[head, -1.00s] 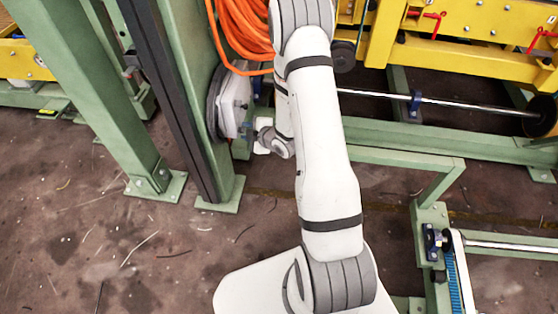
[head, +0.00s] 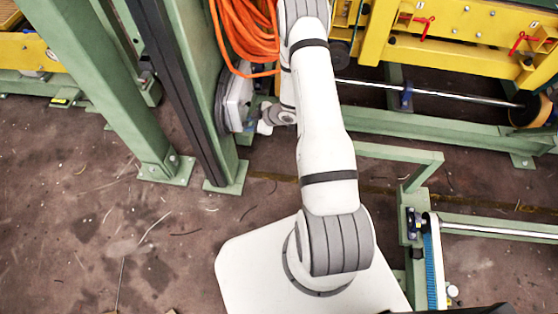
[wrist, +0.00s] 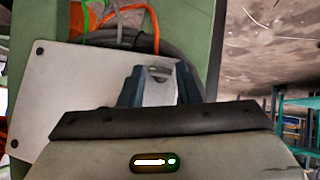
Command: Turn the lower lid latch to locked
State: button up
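A pale flat lid plate (wrist: 75,95) fills the left of the wrist view, with small dark fasteners along its left edge. My gripper (wrist: 158,80) is at its right part, with two dark fingers apart. A small grey piece with a dark notch shows between the fingertips; it may be the lower lid latch, but its turn position is unclear. I cannot tell whether the fingers touch it.
An orange hose coil (head: 245,35) hangs on the green post (head: 215,150), just above the box. A yellow frame (head: 450,50) with red handles stands at the back right. A green rail frame (head: 410,160) is right of my arm. Floor at the lower left is mostly clear.

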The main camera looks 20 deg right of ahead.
jog(key=s+d+r+m+h+b, duration=0.1)
jog(key=d+r+m+h+b, duration=0.8)
jog(key=r, duration=0.6)
jog(key=s+a+f+m+g+y+b, duration=0.1)
jog(key=s+a+b, duration=0.3)
jog(key=s, duration=0.9)
jog(key=s+a+m+g+b, duration=0.3)
jog(key=s+a+g+b, duration=0.1)
jog(key=s+b, duration=0.7)
jog(key=s+a, duration=0.1)
jog(key=s, duration=0.2)
jog(key=shift+s+a+f+y+b, duration=0.2)
jog(key=shift+f+y+b, duration=0.1)
jog(key=shift+f+y, duration=0.1)
